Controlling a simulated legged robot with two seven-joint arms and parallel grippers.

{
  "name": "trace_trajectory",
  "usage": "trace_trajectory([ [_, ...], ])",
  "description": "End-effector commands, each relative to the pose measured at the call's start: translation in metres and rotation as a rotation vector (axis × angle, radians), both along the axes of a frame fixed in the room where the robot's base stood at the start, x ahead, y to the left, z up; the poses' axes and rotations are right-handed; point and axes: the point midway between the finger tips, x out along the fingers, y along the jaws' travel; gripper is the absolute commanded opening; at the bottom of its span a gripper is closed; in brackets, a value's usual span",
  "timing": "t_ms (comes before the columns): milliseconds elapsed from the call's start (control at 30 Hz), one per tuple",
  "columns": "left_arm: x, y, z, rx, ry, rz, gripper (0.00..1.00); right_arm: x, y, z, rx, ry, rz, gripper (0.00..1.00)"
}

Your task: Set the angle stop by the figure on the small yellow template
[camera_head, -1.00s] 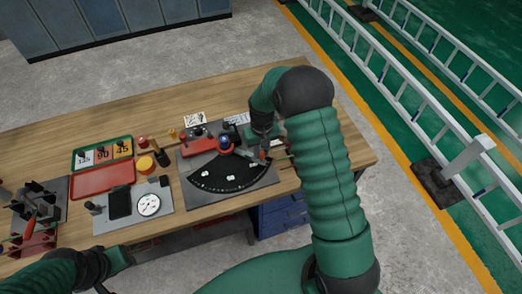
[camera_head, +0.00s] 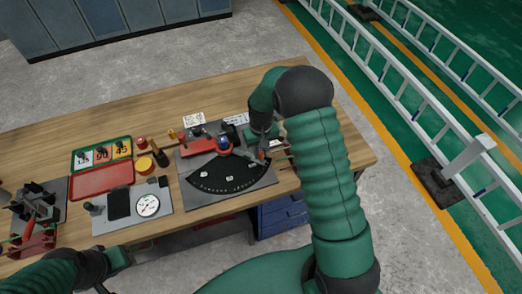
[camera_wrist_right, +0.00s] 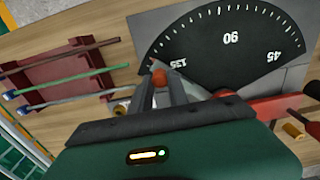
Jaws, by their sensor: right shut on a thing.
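The angle stop is a black fan-shaped dial (camera_head: 225,176) on a grey plate, with a graduated arc. My right gripper (camera_wrist_right: 162,88) is shut on the orange-red knob (camera_wrist_right: 160,76) of the stop's arm, close beside SET. In the head view this knob (camera_head: 261,155) is at the dial's right end.
A red tray (camera_head: 103,179) lies below the green tray (camera_head: 78,163). A grey plate with a round gauge (camera_head: 148,205) stands left of the dial. Thin rods lie on a dark red rack (camera_wrist_right: 75,72) beside the dial. The bench's far strip is clear.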

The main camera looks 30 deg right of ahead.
Motion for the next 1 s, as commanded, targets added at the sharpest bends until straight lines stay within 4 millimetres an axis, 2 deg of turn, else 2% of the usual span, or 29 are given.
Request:
trace_trajectory([
  [367, 0.000, 0.000, 0.006, 0.000, 0.000, 0.000, 0.36, -0.014, 0.024, 0.001, 0.001, 0.003, -0.172, 0.00],
  [700, 0.000, 0.000, 0.019, 0.000, 0.000, 0.000, 0.36, -0.028, 0.069, 0.002, -0.001, 0.002, -0.480, 0.00],
  [1000, 0.000, 0.000, 0.034, 0.000, 0.000, 0.000, 0.36, -0.027, 0.111, 0.002, -0.001, 0.001, -0.766, 0.00],
])
